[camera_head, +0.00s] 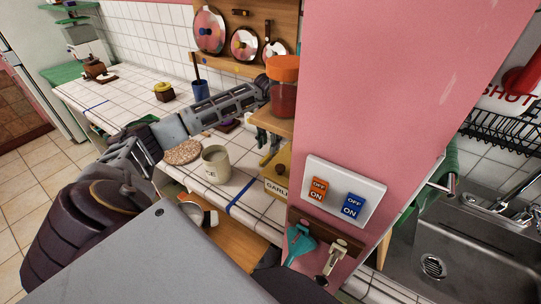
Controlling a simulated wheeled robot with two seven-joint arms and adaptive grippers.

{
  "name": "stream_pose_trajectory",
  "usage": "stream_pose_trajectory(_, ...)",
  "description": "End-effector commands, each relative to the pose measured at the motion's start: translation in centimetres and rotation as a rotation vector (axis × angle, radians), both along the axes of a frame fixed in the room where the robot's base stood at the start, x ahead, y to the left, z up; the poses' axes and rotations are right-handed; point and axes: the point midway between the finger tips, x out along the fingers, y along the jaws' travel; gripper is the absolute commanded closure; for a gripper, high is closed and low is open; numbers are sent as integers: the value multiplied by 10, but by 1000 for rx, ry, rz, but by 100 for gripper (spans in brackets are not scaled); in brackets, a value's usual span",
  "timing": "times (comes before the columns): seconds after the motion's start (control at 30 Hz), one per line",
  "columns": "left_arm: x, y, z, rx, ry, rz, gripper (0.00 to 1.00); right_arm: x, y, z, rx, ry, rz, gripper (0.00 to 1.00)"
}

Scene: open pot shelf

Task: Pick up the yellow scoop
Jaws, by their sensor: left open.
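I cannot pick out the yellow scoop for sure. A pale, cream-coloured scoop-like tool (337,257) hangs from a dark wooden rack on the pink pillar, beside a teal scoop (299,243). My left gripper (262,91) reaches in from the left above the tiled counter. It is open, and its tips are close to the left of a red jar with an orange lid (283,96). It is well above and left of the hanging tools. Nothing shows clearly between its fingers. My right gripper is not in view.
The pink pillar (400,100) with a switch plate (345,190) stands at centre right. A mug (215,165), a yellow garlic box (279,184) and a blue cup (200,90) stand on the counter (125,90). Pot lids hang behind. A sink (470,240) is at right.

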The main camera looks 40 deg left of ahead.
Motion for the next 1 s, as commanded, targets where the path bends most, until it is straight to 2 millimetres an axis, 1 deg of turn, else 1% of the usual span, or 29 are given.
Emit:
stream_pose_trajectory(0.13,0,0,-1,0,0,0,59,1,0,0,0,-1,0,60)
stream_pose_trajectory(0.27,-1,0,-5,0,1,0,59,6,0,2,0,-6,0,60)
stream_pose_trajectory(0.47,-2,0,-22,0,3,1,59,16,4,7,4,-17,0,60)
stream_pose_trajectory(0.6,-3,-1,-37,-1,3,1,59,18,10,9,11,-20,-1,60)
stream_pose_trajectory(0.7,-3,-1,-46,-1,1,1,59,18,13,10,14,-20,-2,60)
stream_pose_trajectory(0.8,-3,0,-51,0,0,1,59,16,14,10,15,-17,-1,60)
stream_pose_trajectory(1.0,-2,0,-52,0,0,1,59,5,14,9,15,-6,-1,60)
